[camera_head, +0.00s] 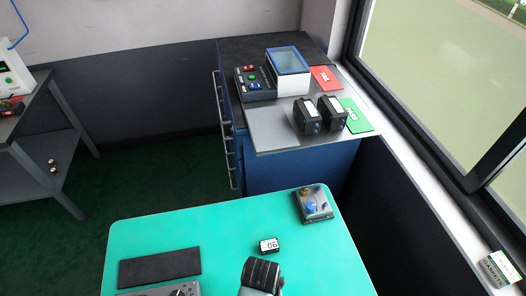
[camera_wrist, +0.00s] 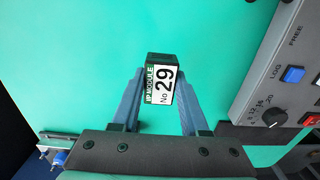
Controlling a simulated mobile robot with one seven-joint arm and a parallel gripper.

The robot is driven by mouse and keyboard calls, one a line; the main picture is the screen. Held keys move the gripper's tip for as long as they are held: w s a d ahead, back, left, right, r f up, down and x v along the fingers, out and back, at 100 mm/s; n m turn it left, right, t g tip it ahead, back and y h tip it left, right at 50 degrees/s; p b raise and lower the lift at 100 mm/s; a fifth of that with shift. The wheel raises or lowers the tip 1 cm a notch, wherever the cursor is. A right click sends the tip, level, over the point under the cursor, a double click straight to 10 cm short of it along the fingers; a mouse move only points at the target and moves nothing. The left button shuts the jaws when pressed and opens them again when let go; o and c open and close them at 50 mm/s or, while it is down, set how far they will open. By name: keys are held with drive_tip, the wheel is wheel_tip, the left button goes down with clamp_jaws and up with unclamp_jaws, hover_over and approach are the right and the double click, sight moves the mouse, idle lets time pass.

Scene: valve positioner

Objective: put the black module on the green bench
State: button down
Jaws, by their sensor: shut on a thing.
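A black module (camera_wrist: 160,58) with a white label reading "No 29" is between my gripper's (camera_wrist: 160,82) two blue-grey fingers in the wrist view, and they are shut on it. The green bench (camera_head: 225,225) fills the lower middle of the head view, and its bare top (camera_wrist: 65,60) is behind the module in the wrist view. A small black module (camera_head: 268,245) with a white number label shows over the bench, just beyond a dark ribbed part, likely mine. I cannot tell whether it is the held one, or whether the held module touches the bench.
A knobbed grey console (camera_wrist: 270,85) is beside the gripper. A dark mat (camera_head: 160,267) lies at the bench's left, and a grey device (camera_head: 313,205) with a blue knob at its far right. Two black units (camera_head: 306,117) stand on the blue cabinet (camera_head: 290,180). The bench middle is clear.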

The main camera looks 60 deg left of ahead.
drive_tip(key=shift+f, duration=2.3)
drive_tip(key=shift+f, duration=0.15)
drive_tip(key=shift+c, duration=2.1)
unclamp_jaws()
wheel_tip(320, 180, up, 12)
drive_tip(key=shift+r, duration=0.15)
